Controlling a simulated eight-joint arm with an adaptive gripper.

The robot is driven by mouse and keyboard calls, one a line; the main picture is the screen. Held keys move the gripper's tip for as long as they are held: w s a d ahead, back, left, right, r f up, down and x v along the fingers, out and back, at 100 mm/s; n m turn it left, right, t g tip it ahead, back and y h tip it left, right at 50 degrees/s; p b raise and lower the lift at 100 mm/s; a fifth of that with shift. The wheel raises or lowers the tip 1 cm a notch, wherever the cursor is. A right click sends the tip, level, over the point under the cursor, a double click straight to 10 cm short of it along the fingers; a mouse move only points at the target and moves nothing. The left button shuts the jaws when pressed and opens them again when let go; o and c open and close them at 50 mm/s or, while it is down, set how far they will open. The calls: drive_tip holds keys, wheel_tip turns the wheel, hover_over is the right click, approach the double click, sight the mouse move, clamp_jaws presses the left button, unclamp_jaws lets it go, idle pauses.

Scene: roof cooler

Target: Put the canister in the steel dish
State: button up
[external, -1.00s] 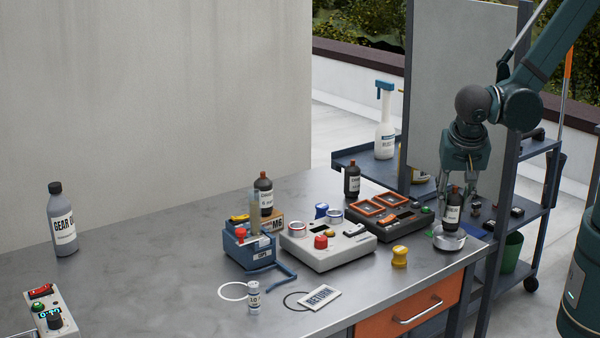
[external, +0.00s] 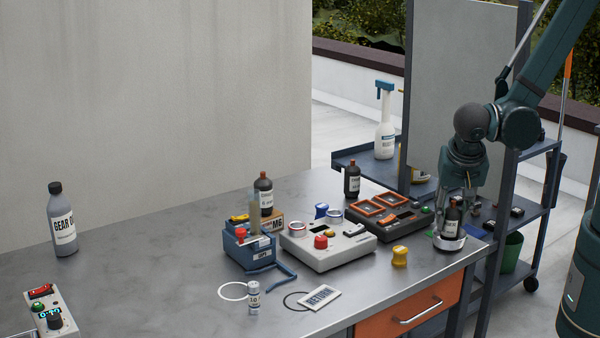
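A dark canister (external: 451,221) with a pale label and a brownish cap stands upright in the steel dish (external: 449,244), at the right front corner of the workbench. My gripper (external: 455,205) points down over it, with its fingers on either side of the canister's upper part, shut on it. The canister's base is inside the dish's rim; whether it touches the dish floor cannot be seen.
Two similar dark bottles stand near the grey control box (external: 325,246) and the dark box (external: 388,217). A yellow knob-like piece (external: 400,256) sits left of the dish. A blue caddy (external: 248,250) stands further left.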

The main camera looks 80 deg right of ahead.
drive_tip(key=o, duration=0.4)
drive_tip(key=shift+r, duration=0.15)
drive_tip(key=shift+p+v, duration=1.05)
drive_tip(key=shift+v, duration=5)
drive_tip(key=shift+d+r, duration=0.1)
drive_tip(key=s+d+r+n+t+y, duration=0.1)
drive_tip(key=s+r+n+t, duration=0.1)
drive_tip(key=r+n, duration=0.2)
drive_tip(key=s+r+n+t+y, duration=0.2)
drive_tip(key=r+n, duration=0.2)
drive_tip(key=n, duration=0.3)
drive_tip(key=s+d+r+n+t+y, duration=0.1)
drive_tip(key=s+r+n+t, duration=0.1)
drive_tip(key=r+n, duration=0.2)
drive_tip(key=shift+s+d+r+n+t+y, duration=0.1)
drive_tip(key=shift+d+r+n+t+y, duration=0.1)
drive_tip(key=shift+n, duration=0.3)
drive_tip(key=shift+s+d+r+n+t+y, duration=0.1)
drive_tip(key=shift+d+n+t, duration=0.1)
drive_tip(key=shift+n, duration=0.3)
